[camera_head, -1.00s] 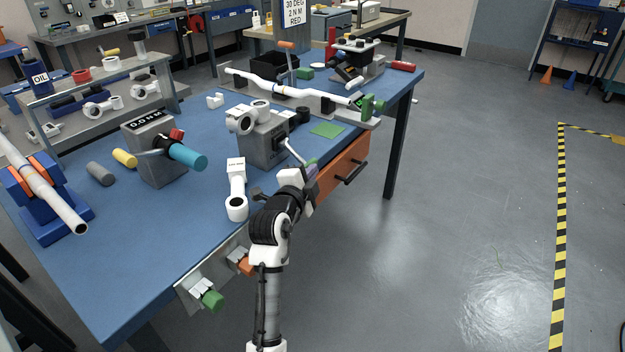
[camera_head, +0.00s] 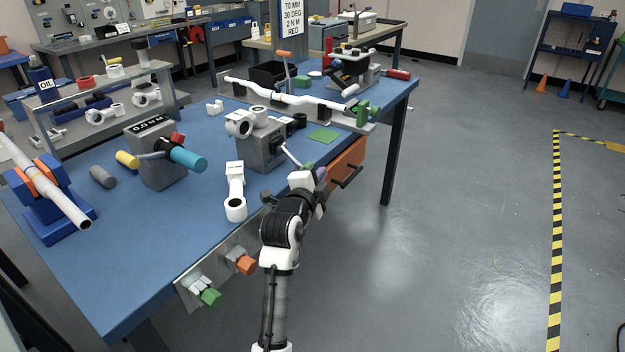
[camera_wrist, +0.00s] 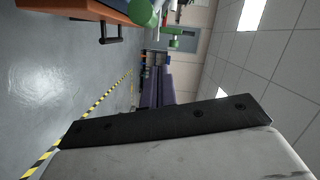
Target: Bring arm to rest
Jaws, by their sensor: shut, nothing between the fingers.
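My arm rises from the bottom of the head view along the front edge of the blue workbench (camera_head: 130,270). My gripper (camera_head: 321,176) is at its upper end, beside the bench's front edge and near the orange drawer. It is partly hidden behind my wrist. In the wrist view the purple fingers of my gripper (camera_wrist: 157,86) are together, with nothing seen between them. A grey fixture (camera_head: 262,150) with a thin lever stands on the bench just left of my gripper.
The orange drawer (camera_head: 346,168) with a dark handle (camera_head: 348,178) is close to my gripper. A green knob (camera_head: 210,297) and an orange knob (camera_head: 246,265) stick out from the bench front, left of my arm. The floor (camera_head: 460,210) on the right is clear.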

